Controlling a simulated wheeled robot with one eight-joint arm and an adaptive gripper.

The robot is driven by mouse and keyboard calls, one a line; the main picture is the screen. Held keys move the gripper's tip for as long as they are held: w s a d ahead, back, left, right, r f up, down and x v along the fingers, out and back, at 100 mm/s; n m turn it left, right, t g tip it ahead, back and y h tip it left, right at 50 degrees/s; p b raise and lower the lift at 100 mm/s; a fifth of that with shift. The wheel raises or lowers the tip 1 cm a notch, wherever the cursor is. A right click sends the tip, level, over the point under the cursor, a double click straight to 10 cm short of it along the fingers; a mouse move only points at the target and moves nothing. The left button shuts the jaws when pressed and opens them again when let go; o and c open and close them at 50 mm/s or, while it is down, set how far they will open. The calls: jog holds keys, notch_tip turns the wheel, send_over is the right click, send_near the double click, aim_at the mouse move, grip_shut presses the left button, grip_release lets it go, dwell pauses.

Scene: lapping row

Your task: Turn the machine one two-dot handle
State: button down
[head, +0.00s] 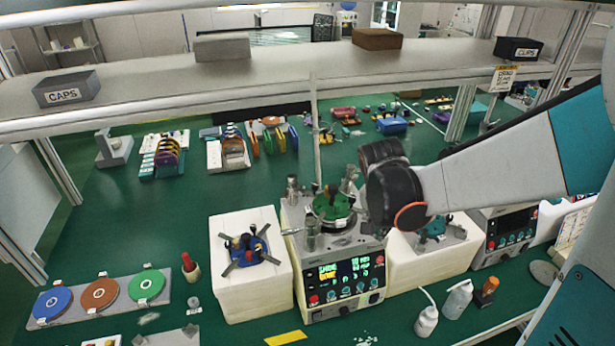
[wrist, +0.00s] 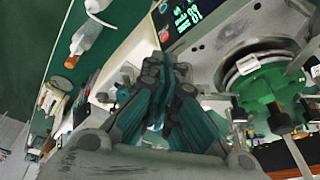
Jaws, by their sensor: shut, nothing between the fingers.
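A machine (head: 345,285) with a lit display and a row of knobs stands in the middle of the head view. On its top are a green round fixture (head: 333,212) and several metal posts with arms. The green fixture (wrist: 262,85) is at the right in the wrist view, with a dark-tipped rod beside it. I cannot make out dot marks on any handle, or which handle has two. My gripper (wrist: 178,75) is shut and empty, left of the green fixture and apart from it in the wrist view. In the head view my dark wrist hides the fingers.
White blocks with a blue fixture (head: 245,250) and a teal one (head: 432,230) flank the machine. A second machine (head: 508,235) stands at right. Bottles (head: 458,298) stand in front. A shelf (head: 280,72) crosses above. The bench at left centre is largely clear.

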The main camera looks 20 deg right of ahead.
jog(key=shift+w+d+f, duration=0.1)
jog(key=shift+w+d, duration=0.25)
jog(key=shift+d, duration=0.25)
jog(key=shift+w+d+f, duration=0.1)
jog(key=shift+w+d, duration=0.25)
jog(key=shift+d, duration=0.2)
jog(key=shift+s+d+n, duration=0.1)
jog(key=shift+d+n, duration=0.45)
jog(key=shift+n, duration=0.35)
jog(key=d+n, duration=0.1)
jog(key=d+n+t+y+b, duration=0.1)
jog(key=n, duration=0.1)
jog(key=d+n, duration=0.1)
jog(key=n, duration=0.1)
jog(key=shift+w, duration=0.4)
jog(key=shift+w+d+n+t+y+b, duration=0.3)
jog(key=shift+w+d+n+y+b, duration=0.25)
jog(key=shift+w+d+n, duration=0.55)
